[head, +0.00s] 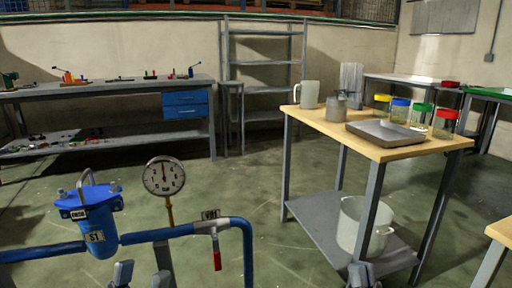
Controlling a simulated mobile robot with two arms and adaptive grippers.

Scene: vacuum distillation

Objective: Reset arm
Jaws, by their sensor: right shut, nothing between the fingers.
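My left gripper (142,274) is at the bottom edge, left of centre, with its two grey fingertips apart and nothing seen between them. It is in front of the blue pipe (170,232). My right gripper (362,273) is at the bottom edge, right of centre. Its fingertips are together and empty, in front of the wooden-topped table's (375,149) lower shelf. Most of both arms is out of view.
The blue pipe carries a blue filter housing (98,222), a round gauge (163,176) and a red-handled valve (216,255). The table holds a grey tray (385,134), a pitcher (309,95) and several coloured-lid jars. A white pot (360,226) stands on its lower shelf. Floor between is clear.

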